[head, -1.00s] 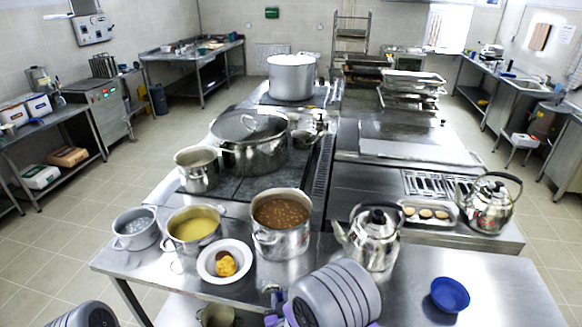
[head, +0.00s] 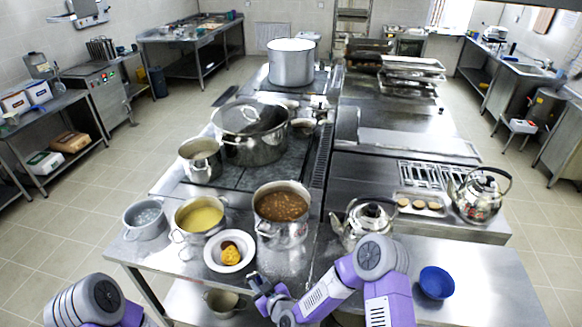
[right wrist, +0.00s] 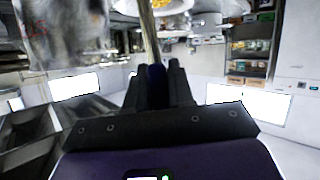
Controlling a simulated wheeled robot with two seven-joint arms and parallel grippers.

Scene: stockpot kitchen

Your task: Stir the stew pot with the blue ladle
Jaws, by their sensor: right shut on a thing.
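The stew pot (head: 270,233) is a steel pot of brown, lumpy stew near the front of the steel counter in the head view. My right gripper (head: 256,284) is in front of it, by the counter's front edge, lower in the picture and apart from the pot. In the right wrist view my right gripper (right wrist: 158,75) is shut on the blue handle of the ladle (right wrist: 148,35), whose thin shaft runs away from the jaws. The ladle's bowl is not clearly visible. My left arm shows at the bottom left of the head view, but its gripper is out of view.
A white plate (head: 212,262) with food and a pot of yellow soup (head: 184,238) stand left of the stew pot. A steel kettle (head: 345,233) stands to its right. A blue bowl (head: 437,283) sits on the right counter. A large lidded pot (head: 255,152) stands behind.

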